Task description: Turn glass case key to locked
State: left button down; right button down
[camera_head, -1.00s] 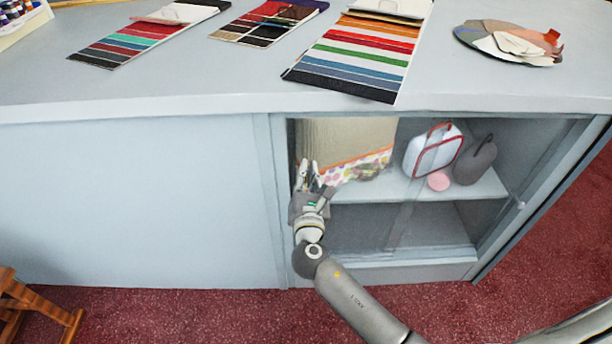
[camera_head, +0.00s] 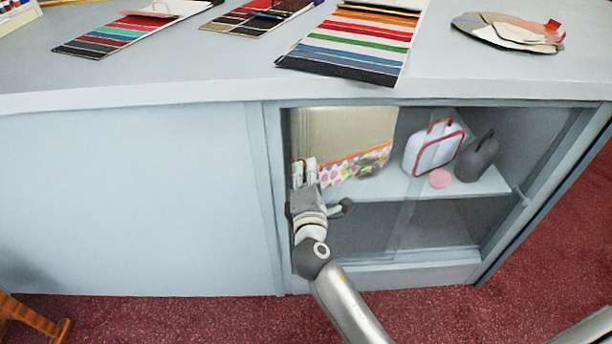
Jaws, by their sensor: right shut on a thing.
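The glass case (camera_head: 410,262) is the open-looking, glazed part of the pale blue counter, with a shelf inside. My right gripper (camera_head: 305,166) is at the left side of its front, fingers pointing away from me and close together. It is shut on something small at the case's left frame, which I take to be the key. The fingers and wrist hide the key and its lock, so the key's angle cannot be told. My left gripper is not in view.
A white case with red trim (camera_head: 433,150), a dark grey bag (camera_head: 476,158) and a pink round thing (camera_head: 439,178) are on the shelf. Striped swatch cards (camera_head: 355,45) and a swatch fan (camera_head: 510,32) lie on the counter top (camera_head: 200,75). A wooden stool (camera_head: 35,322) stands lower left.

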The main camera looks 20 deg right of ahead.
jog(key=m+b, duration=0.1)
jog(key=m, duration=0.2)
jog(key=shift+f, duration=0.2)
pick_arm(q)
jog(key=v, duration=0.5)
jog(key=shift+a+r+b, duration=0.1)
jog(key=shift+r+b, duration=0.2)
jog(key=shift+b, duration=0.1)
pick_arm(e)
jog(key=shift+m, duration=0.4)
jog(key=c, duration=1.6)
grip_release()
jog(key=shift+c, duration=0.2)
jog(key=v, duration=1.2)
